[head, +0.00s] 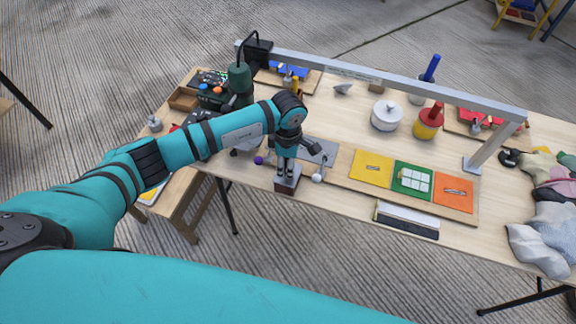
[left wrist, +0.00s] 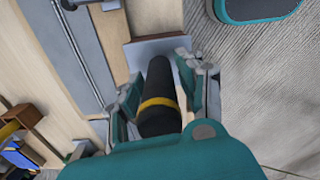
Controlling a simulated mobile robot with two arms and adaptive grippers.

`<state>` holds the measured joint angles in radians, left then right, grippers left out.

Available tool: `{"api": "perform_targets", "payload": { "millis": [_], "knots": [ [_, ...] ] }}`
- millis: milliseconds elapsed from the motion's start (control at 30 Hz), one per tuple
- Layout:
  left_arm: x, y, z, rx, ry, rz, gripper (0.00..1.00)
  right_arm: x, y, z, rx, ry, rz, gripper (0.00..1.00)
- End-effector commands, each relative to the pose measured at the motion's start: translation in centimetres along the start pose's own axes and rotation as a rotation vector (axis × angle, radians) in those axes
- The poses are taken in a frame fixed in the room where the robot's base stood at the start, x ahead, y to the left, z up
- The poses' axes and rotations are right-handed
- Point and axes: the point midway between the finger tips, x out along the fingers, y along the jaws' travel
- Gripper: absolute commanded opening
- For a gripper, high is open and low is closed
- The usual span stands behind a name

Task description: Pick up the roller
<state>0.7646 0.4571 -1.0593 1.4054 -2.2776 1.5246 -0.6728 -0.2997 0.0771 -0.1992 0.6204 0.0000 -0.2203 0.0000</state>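My left gripper (head: 286,172) points down over a small dark block with a light top (head: 288,183) at the table's near edge. In the left wrist view, a black cylinder with a yellow band (left wrist: 158,104), apparently the roller's handle, lies between the two fingers of the left gripper (left wrist: 161,75). Its far end meets a flat grey plate (left wrist: 158,47). The fingers are close on both sides, but I cannot tell whether they press on it. The roller's other parts are hidden. My right gripper is not in view.
A wooden table (head: 345,118) holds a board with yellow, green and orange squares (head: 371,167), a white lidded pot (head: 387,115), and a red and yellow object (head: 429,122). A grey metal frame (head: 400,82) spans the back. A brush-like strip (head: 406,220) lies at the near edge. Crumpled cloths (head: 545,238) lie right.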

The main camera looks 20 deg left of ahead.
Motion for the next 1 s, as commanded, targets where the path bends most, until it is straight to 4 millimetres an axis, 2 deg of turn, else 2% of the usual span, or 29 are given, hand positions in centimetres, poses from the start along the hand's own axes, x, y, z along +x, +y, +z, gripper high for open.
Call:
{"api": "perform_targets", "payload": {
  "millis": [33,267,533,633,1000],
  "knots": [
    [0.0,0.0,0.0,0.0,0.0,0.0,0.3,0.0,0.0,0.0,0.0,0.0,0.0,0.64],
    [0.0,0.0,0.0,0.0,0.0,0.0,0.0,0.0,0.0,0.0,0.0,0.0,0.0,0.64],
    [-0.2,0.1,0.0,0.0,-0.001,0.002,0.0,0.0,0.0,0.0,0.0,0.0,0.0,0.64],
    [-1.0,0.2,0.0,0.0,-0.002,0.004,0.0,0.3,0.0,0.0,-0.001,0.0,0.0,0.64],
    [-7.9,0.1,0.0,0.001,-0.001,0.006,0.0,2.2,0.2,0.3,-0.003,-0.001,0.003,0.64]
  ]
}}
